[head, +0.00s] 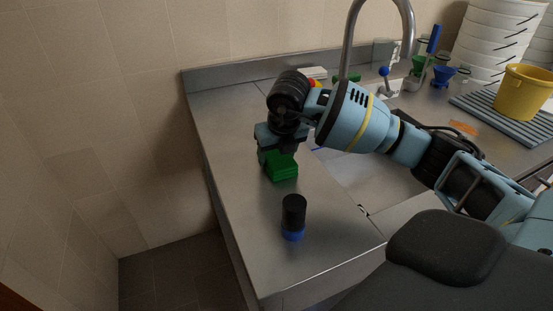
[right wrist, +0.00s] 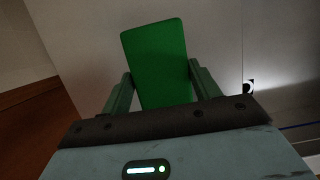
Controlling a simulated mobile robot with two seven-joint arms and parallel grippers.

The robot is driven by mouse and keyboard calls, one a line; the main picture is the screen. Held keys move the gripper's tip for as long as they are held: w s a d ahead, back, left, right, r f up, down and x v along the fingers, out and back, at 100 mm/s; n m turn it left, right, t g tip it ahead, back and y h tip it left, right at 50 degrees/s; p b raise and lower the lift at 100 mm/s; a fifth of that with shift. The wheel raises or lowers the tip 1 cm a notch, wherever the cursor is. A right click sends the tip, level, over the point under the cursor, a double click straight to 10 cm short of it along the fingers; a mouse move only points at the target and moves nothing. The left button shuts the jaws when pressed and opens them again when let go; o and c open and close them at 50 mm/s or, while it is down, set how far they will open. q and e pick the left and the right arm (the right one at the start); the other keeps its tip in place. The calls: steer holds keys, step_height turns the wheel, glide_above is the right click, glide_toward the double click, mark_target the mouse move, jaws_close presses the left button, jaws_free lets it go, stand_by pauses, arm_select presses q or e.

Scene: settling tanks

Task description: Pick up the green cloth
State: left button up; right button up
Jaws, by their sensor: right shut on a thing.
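The green cloth (head: 281,168) is a folded, block-like bundle at the left part of the steel counter in the head view. In the right wrist view the green cloth (right wrist: 156,62) stands up between the two fingers. My right gripper (head: 270,152) points down over it and is shut on it; the fingers also show in the right wrist view (right wrist: 162,90). I cannot tell whether the cloth touches the counter. The gripper hides its far part. My left gripper is not in view.
A black bottle with a blue base (head: 293,216) stands on the counter nearer the front. A sink (head: 365,178) with a tall tap (head: 347,45) lies to the right. A yellow bucket (head: 522,92) and stacked white tubs (head: 497,40) stand far right. The counter's left end (head: 225,140) is clear.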

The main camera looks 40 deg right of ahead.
mark_target(276, 153)
steer(key=shift+r, duration=0.15)
steer(key=shift+r, duration=0.25)
steer(key=v, duration=0.2)
steer(key=shift+w+d+r, duration=0.1)
steer(key=shift+w+r, duration=0.05)
steer(key=shift+r, duration=0.3)
steer(key=s, duration=0.4)
steer(key=s+d+b, duration=0.1)
steer(key=s, duration=0.4)
steer(key=s+d+r+b, duration=0.1)
steer(key=s, duration=0.3)
steer(key=shift+s+d, duration=0.2)
steer(key=shift+s, duration=0.2)
steer(key=shift+s+d+r, duration=0.1)
steer(key=shift+s+r, duration=0.05)
steer(key=shift+s, duration=0.7)
